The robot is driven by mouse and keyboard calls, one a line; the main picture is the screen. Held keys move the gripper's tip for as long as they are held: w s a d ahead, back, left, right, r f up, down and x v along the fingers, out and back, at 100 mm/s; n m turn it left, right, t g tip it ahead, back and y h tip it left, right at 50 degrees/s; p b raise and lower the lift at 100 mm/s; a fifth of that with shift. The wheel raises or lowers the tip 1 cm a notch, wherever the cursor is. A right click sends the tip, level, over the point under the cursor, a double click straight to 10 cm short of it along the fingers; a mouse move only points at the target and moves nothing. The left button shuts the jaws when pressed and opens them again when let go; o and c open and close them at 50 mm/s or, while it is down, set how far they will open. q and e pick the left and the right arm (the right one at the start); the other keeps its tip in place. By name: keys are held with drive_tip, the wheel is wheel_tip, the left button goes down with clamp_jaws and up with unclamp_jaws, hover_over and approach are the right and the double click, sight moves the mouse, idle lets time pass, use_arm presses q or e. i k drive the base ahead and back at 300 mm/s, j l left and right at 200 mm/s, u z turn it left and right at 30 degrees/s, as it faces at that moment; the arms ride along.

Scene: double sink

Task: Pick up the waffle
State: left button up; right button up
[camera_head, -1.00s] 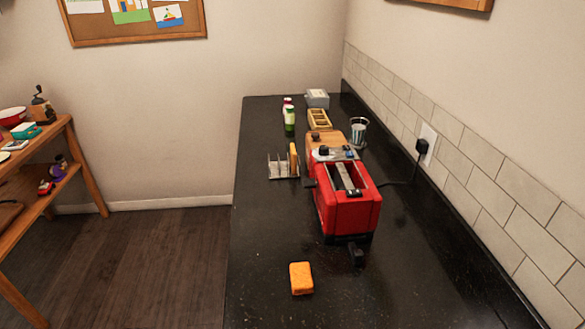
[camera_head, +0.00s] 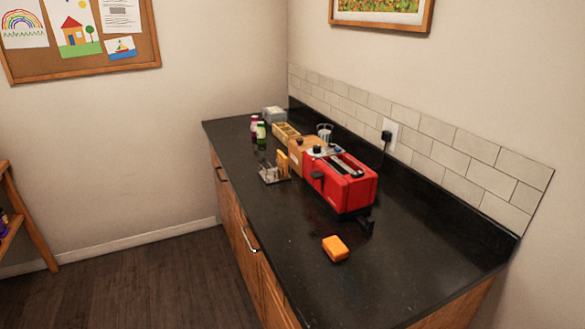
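No item is clearly recognisable as a waffle at this size. A golden-brown upright slice (camera_head: 282,162) stands at a small metal rack (camera_head: 270,173) on the dark counter, left of the red toaster (camera_head: 347,187). The toaster has a long slot on top with something greyish along it that I cannot make out. A small orange block (camera_head: 335,248) lies flat on the counter in front of the toaster; I cannot tell what it is. Neither of my grippers is in view.
The dark counter (camera_head: 400,285) is clear around the orange block. Behind the toaster are a wooden box (camera_head: 306,151), a glass (camera_head: 325,132), a tan divided tray (camera_head: 286,131), bottles (camera_head: 261,132) and a grey box (camera_head: 274,114). A tiled wall borders the right side; floor (camera_head: 150,285) is open at left.

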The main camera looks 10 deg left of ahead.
sight(283, 159)
drive_tip(key=i+j+z, duration=0.1)
drive_tip(key=j+z, duration=0.35)
drive_tip(key=j, duration=0.35)
drive_tip(key=j+z, duration=0.4)
drive_tip(key=j, duration=0.4)
drive_tip(key=k, duration=0.05)
